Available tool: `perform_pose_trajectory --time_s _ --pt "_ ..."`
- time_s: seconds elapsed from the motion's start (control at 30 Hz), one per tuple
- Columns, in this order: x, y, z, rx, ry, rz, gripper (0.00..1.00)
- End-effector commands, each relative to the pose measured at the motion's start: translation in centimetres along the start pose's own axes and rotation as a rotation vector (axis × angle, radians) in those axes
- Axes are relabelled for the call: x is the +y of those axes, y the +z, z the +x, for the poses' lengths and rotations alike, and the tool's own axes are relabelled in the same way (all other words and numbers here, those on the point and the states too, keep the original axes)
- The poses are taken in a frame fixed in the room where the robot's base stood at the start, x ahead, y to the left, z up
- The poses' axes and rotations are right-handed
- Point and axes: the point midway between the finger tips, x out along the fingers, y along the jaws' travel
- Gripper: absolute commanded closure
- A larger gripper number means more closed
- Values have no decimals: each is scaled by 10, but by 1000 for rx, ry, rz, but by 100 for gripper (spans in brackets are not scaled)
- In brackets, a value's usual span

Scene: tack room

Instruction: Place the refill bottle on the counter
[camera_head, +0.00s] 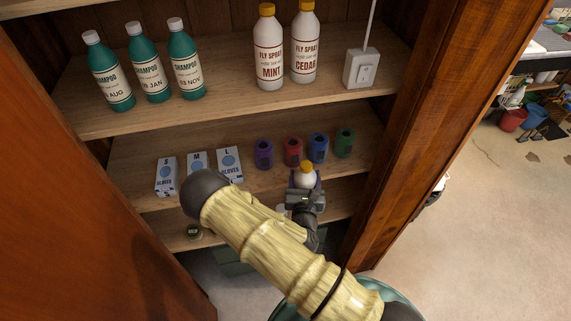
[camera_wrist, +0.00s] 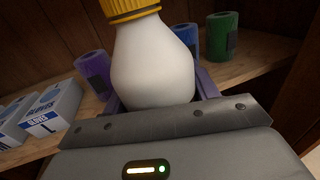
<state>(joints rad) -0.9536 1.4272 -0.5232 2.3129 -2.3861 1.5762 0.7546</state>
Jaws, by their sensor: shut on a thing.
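The refill bottle (camera_head: 306,179), white with a yellow cap, is held upright in my gripper (camera_head: 304,190), in front of the cabinet's middle shelf. In the wrist view, the bottle (camera_wrist: 155,62) fills the upper middle, with my gripper's fingers (camera_wrist: 158,98) on either side of it. The gripper is shut on it. Its lower part is hidden behind the gripper body. A grey-topped counter (camera_head: 551,39) shows only in part at the far upper right of the head view, across the floor.
The cabinet's upper shelf (camera_head: 225,108) holds shampoo bottles, two fly sprays and a switch box. Glove boxes (camera_head: 166,177) and coloured rolls (camera_head: 292,151) stand on the middle shelf. Wooden cabinet sides flank me. Open floor (camera_head: 490,210) lies right; red and blue bins (camera_head: 513,119) stand under the counter.

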Motion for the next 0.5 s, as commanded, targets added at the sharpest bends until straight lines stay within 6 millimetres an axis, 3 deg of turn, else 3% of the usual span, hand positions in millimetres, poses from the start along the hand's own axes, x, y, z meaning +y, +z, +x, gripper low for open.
perform_pose_trajectory --time_s 0.3,0.5 --pt "-71 -62 -14 0 23 -6 82" --pt "-100 -85 -25 -3 35 -2 82"
